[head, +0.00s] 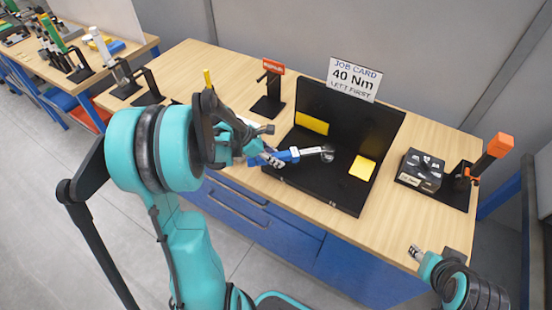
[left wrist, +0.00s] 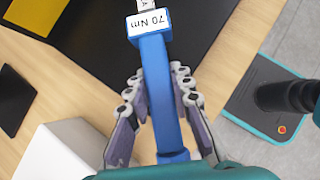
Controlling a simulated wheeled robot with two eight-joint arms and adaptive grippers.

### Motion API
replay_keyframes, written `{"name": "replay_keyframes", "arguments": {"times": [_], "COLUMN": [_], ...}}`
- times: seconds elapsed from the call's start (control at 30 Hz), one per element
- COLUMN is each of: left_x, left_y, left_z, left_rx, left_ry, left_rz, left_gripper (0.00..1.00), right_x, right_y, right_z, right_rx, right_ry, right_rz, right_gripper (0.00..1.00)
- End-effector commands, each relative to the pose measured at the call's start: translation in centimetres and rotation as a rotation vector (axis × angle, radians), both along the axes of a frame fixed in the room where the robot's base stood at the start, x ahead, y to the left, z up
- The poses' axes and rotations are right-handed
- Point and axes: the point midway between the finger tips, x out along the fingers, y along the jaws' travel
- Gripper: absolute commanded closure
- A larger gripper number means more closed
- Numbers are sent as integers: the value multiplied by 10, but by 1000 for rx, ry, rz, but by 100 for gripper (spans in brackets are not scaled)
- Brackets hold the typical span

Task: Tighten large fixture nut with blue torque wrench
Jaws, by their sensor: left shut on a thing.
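The blue torque wrench (head: 290,155) has a label reading 70 Nm in the left wrist view (left wrist: 153,60). My left gripper (head: 262,155) is shut on its blue handle, with a finger on each side (left wrist: 157,95). The wrench's silver shaft points right across the black fixture (head: 318,190). Its head end is by a round grey metal piece (head: 328,154) on the fixture; I cannot tell whether it is seated on a nut. My right gripper (head: 417,253) is empty near the table's front right edge; its jaw opening is too small to judge.
A job card (head: 354,79) reading 40 Nm, left first, stands behind the fixture. A black box (head: 422,170) and an orange-handled tool (head: 492,152) stand at right. A red-tagged black stand (head: 270,92) is behind the wrench. The wooden tabletop (head: 395,225) is clear at front right.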

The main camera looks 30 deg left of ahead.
Motion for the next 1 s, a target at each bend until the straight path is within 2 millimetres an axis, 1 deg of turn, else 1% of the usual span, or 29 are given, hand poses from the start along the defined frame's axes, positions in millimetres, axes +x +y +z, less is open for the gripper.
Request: {"name": "replay_keyframes", "arguments": {"times": [0.33,1.0], "left_x": [1,10], "left_y": [1,8], "left_z": [0,0], "left_rx": [0,-1], "left_ry": [0,-1], "left_rz": [-4,-69], "left_gripper": [100,100], "right_x": [0,0], "right_y": [0,0], "right_z": [0,-3], "right_rx": [0,0], "right_ry": [0,0], "right_rz": [0,0], "right_gripper": [60,60]}}
